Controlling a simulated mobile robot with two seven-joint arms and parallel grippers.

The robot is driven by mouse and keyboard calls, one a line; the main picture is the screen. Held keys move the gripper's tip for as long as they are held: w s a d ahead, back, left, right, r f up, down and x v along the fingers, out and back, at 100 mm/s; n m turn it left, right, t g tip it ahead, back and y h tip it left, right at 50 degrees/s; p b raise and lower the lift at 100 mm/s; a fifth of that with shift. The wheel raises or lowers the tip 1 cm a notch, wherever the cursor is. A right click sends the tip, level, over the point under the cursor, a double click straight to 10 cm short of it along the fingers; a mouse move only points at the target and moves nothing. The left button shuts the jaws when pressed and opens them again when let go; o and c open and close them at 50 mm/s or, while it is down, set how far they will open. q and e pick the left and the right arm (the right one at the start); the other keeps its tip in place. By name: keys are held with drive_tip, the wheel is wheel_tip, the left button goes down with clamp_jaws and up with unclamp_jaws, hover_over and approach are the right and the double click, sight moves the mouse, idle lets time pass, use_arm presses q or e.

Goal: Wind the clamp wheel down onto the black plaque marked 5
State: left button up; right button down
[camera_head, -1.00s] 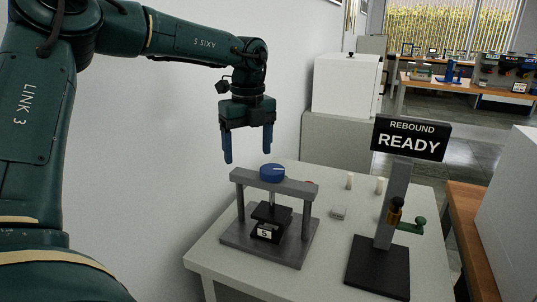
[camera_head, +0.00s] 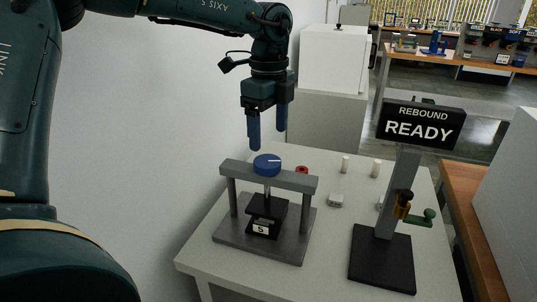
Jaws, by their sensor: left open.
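The clamp wheel (camera_head: 267,164) is a blue disc with a white line, on top of the grey press frame (camera_head: 302,182). A screw runs down from it to a dark pressing plate (camera_head: 268,206). The black plaque marked 5 (camera_head: 262,228) is below that plate on the press base; I cannot tell whether they touch. My left gripper (camera_head: 268,140) points down just above the wheel, its two blue fingers apart and empty. The fingertips look a little higher than the wheel. My right gripper is not in view.
To the right stands a tester (camera_head: 383,262) with a "REBOUND READY" sign (camera_head: 424,124) and a green-handled lever. Two white cylinders (camera_head: 376,168), a small pale block (camera_head: 336,200) and a red round part (camera_head: 302,169) are behind the press. A wall borders the left.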

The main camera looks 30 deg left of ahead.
sight(269, 161)
use_arm(q)
wheel_tip(269, 161, down, 7)
drive_tip(key=shift+r+p, duration=0.15)
drive_tip(key=shift+p, duration=0.2)
drive_tip(key=c, duration=1)
drive_tip(key=shift+o, duration=0.2)
